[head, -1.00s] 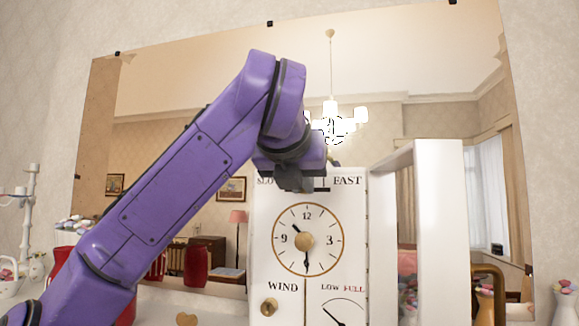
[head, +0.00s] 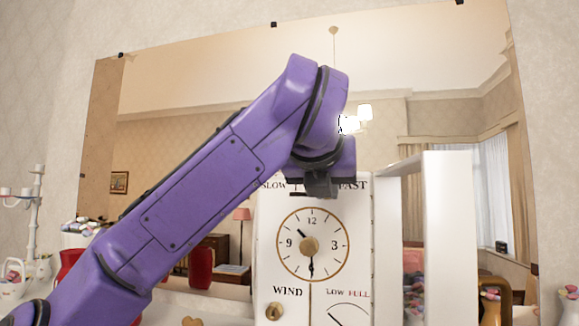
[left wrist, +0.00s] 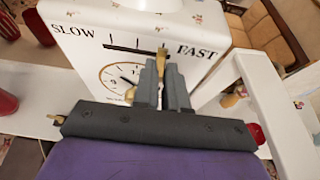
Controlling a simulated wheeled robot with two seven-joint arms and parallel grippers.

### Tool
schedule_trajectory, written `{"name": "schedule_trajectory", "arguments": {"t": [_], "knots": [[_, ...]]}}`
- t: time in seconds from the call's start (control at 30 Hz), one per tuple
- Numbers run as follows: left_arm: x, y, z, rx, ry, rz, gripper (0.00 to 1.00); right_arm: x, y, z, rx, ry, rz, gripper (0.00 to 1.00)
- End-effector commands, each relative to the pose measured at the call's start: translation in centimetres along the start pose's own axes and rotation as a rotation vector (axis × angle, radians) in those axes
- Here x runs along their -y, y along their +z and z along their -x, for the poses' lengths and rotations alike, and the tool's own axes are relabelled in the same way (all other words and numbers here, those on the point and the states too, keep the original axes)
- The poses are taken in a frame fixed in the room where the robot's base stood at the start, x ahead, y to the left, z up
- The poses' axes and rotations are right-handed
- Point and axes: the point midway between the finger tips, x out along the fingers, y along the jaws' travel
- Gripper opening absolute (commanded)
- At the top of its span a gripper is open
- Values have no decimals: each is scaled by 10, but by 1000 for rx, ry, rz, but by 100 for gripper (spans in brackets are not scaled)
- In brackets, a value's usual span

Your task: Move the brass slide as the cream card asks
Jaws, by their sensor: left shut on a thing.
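The white clock (head: 265,240) faces me, with SLOW at the upper left, FAST at the upper right and a dark slot (head: 298,194) between them. It also shows in the left wrist view (left wrist: 75,60). The brass slide (left wrist: 161,59) stands near the FAST end of its slot. My left gripper (head: 320,190) is shut on the slide, its grey fingers (left wrist: 168,80) on either side of it. In the head view the gripper hides the slide and part of the slot. I make out no cream card. My right gripper is not in view.
A tall white panel (head: 447,235) stands right of the clock. A large mirror (head: 390,65) is behind. A red vase (head: 70,262) and a white candle holder (head: 32,225) are at left. Below the dial (head: 312,265) are a brass winding hole (head: 274,311) and a LOW-FULL gauge (head: 348,312).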

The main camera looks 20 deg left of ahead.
Motion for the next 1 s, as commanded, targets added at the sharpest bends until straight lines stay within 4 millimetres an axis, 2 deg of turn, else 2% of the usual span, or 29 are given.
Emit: {"name": "schedule_trajectory", "arguments": {"t": [0.17,0.2,0.27,0.6,0.67,1.0], "knots": [[1,0,1,5,-2,-2,0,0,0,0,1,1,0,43],[1,0,1,5,-2,-2,22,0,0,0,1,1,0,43],[1,0,1,5,-2,-2,38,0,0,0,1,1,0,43],[0,0,6,4,-1,-1,38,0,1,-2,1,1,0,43],[0,0,16,7,-1,-1,38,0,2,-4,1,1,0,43],[2,-1,92,8,-2,-2,38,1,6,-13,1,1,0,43]]}}
